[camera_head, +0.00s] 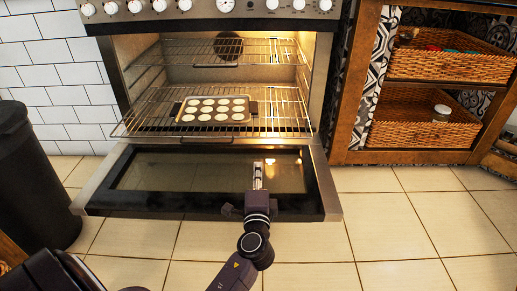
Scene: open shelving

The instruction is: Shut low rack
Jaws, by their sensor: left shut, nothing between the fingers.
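The low rack (155,122) is a wire rack in the open oven. Its front edge sticks out a little past the oven mouth, above the lowered door. A dark baking tray (215,110) with several round pale pieces sits on it. My left gripper (258,165) is shut and empty. It is over the open oven door (150,172), just in front of the rack's front edge, right of the tray's middle. I cannot tell if the fingertips touch the rack. My right gripper is not in view.
An upper wire rack (190,55) sits further in. A row of knobs (226,5) runs above the oven. A black bin (32,180) stands at left. Wooden shelving with wicker baskets (405,132) stands at right. Tiled floor (405,225) is clear at front right.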

